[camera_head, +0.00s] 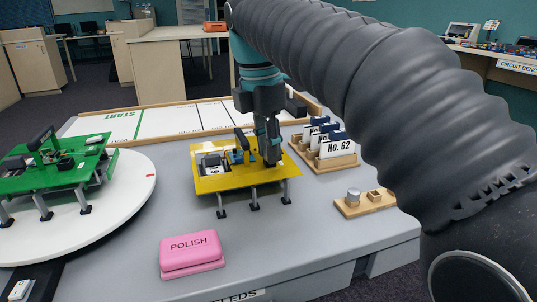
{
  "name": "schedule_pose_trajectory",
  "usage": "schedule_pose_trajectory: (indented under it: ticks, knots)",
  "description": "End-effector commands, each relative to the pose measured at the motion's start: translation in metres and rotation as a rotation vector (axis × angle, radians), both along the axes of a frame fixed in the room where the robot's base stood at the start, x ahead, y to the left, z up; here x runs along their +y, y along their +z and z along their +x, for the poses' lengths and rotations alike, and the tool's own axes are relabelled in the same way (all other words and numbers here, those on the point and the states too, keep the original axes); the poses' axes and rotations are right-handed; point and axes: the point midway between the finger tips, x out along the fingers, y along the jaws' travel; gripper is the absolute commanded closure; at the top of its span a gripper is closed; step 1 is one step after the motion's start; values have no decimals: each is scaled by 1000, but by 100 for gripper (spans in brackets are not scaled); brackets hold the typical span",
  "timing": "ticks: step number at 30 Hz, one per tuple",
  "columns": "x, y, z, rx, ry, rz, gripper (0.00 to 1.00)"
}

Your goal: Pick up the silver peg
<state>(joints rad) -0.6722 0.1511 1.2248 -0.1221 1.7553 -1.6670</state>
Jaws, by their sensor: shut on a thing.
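My gripper (270,152) points down at the right part of a yellow plate on legs (268,188), which stands on the grey table. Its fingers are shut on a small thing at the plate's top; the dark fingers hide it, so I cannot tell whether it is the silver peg. No peg shows clearly on the plate. A short silver cylinder (353,197) stands on a small wooden holder (375,207) to the right, apart from my gripper; I cannot tell if that is the peg. Small blue and grey parts (237,156) sit on the plate left of my fingers.
A pink POLISH box (191,254) lies in front. A green plate on legs (65,178) stands on a white turntable (110,215) at left. Card stands marked No. 62 (335,148) are at right. A wood-edged white track (160,122) lies behind.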

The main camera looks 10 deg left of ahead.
Motion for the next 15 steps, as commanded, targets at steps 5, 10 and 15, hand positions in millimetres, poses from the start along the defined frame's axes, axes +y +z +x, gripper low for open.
schedule_pose_trajectory:
  ticks: [5,10,15]
  knots:
    - [0,1,0,0,0,0,96]
    - [0,10,0,0,0,0,96]
    - [1,37,1,-2,1,1,96]
